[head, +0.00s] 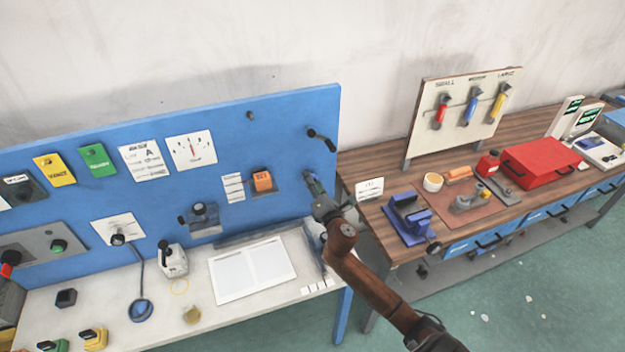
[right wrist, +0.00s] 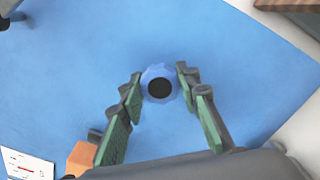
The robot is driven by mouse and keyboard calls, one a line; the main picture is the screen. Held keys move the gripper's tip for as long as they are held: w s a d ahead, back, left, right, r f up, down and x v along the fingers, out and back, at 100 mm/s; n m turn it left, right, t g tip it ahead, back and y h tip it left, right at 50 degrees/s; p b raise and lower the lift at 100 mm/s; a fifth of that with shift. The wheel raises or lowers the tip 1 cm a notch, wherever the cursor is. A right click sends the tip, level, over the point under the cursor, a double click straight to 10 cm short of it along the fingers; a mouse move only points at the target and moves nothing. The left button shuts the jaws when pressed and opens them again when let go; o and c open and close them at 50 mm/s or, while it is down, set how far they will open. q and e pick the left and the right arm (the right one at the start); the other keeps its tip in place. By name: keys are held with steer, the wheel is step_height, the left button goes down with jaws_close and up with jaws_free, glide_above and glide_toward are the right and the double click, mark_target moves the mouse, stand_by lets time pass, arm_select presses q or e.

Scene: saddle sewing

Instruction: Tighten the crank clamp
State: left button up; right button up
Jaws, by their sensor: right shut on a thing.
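A round blue knob (right wrist: 161,72) with a black centre stands on the blue panel in the right wrist view. My right gripper (right wrist: 160,84) has its green fingers closed on both sides of this knob. In the head view my right gripper (head: 314,187) is at the right end of the panel and mostly hides the knob. A black crank-like handle (head: 321,140) sits on the panel just above the gripper. A blue vise-like clamp (head: 408,217) stands on the wooden bench to the right. Which of these is the crank clamp I cannot tell. My left gripper is not in view.
The blue panel (head: 285,115) carries an orange box (head: 262,180) left of my gripper. An open white booklet (head: 252,270) lies on the white table below. The wooden bench holds a red toolbox (head: 541,160) and a tool board (head: 462,112). Green floor lies between.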

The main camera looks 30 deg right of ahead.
steer(key=m+p, duration=0.1)
steer(key=m, duration=0.4)
steer(key=shift+m, duration=0.3)
steer(key=shift+m+p, duration=0.55)
steer(key=shift+m, duration=1.65)
steer(key=shift+f, duration=0.1)
steer(key=o, duration=1.2)
steer(key=shift+s, duration=0.2)
steer(key=v, duration=1.1)
steer(key=shift+s, duration=0.3)
steer(key=shift+a, duration=0.1)
